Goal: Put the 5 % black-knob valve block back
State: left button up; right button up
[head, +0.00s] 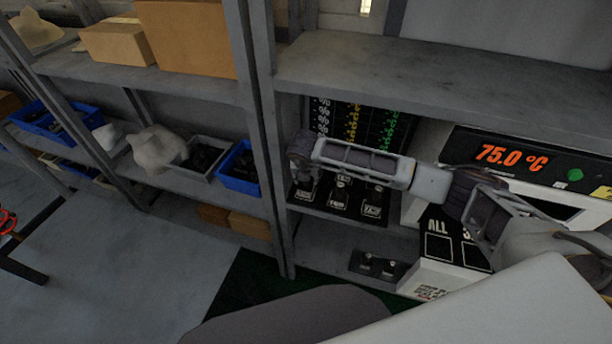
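My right arm comes in from the right and reaches across the shelf bay. My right gripper (303,172) is at the left end of this arm, beside the shelf post, over the left part of a black board (340,197) with white labels. The gripper is dark and small here; I cannot tell whether it is open or holds something. Small dark blocks seem to stand on the board, but their labels and knobs are too blurred to tell which is the 5 % one. A dark block with two knobs (380,265) sits on the lower shelf. My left gripper is not in view.
A panel (365,122) with white, yellow and green marks stands behind my arm. A device with a 75.0 °C display (510,155) stands at right. A black board reading ALL (437,245) lies below it. A grey post (262,110) stands left of the gripper; blue bins (238,180) are beyond it.

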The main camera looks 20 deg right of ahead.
jog(key=shift+p+v, duration=0.5)
jog(key=shift+v, duration=0.4)
jog(key=d+p+v, duration=0.1)
jog(key=p+v, duration=0.1)
jog(key=v, duration=0.2)
notch_tip(320, 180, up, 6)
send_over(305, 189)
jog(key=s, duration=0.3)
jog(key=shift+w+a, duration=0.2)
jog(key=shift+a, duration=0.2)
jog(key=shift+f, duration=0.1)
